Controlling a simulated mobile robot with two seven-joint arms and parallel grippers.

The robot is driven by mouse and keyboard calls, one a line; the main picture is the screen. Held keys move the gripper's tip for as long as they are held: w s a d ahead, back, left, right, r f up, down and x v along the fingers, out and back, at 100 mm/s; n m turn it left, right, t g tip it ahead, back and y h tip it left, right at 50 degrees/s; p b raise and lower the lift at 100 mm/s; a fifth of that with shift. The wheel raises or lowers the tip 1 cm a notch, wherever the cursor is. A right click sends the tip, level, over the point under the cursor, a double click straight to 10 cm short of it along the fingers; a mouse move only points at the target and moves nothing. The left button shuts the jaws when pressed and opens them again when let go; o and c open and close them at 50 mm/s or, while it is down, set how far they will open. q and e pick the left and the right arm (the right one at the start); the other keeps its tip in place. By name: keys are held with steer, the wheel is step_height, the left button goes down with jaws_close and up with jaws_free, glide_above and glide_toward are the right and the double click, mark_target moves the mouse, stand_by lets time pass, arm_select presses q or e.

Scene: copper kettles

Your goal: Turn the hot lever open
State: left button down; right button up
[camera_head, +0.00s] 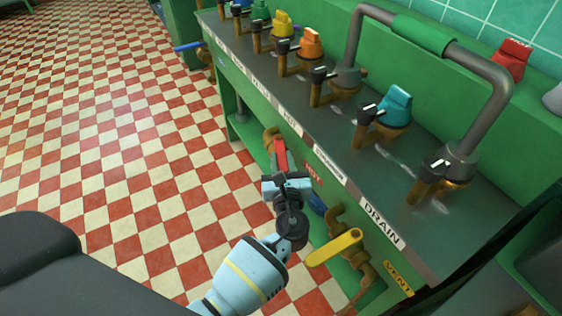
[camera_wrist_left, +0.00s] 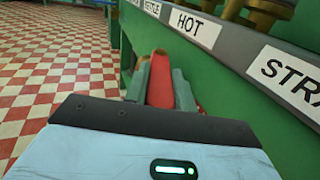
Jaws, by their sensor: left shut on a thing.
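The red lever (camera_head: 280,152) is on the lower front of the green bench, next to a red "HOT" label (camera_head: 313,174). My left gripper (camera_head: 283,172) is shut on the red lever. In the left wrist view the red lever (camera_wrist_left: 160,82) stands between the two grey-green fingers of my left gripper (camera_wrist_left: 161,84). The lever's near end is hidden behind the gripper body. A brass pipe (camera_head: 271,136) shows at the lever's far end. My right gripper is not in view.
A yellow lever (camera_head: 334,247) on brass pipes is to the right, near a yellow "VENT" label (camera_head: 398,278). A blue handle (camera_head: 188,46) sticks out at the bench's far end. Several coloured knobs stand on the bench top. The checkered floor (camera_head: 110,130) to the left is clear.

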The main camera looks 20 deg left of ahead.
arm_select(q)
steer(key=shift+d+r, duration=0.1)
stand_by(0.4)
steer(key=c, duration=1.2)
jaws_free()
steer(key=shift+o, duration=0.2)
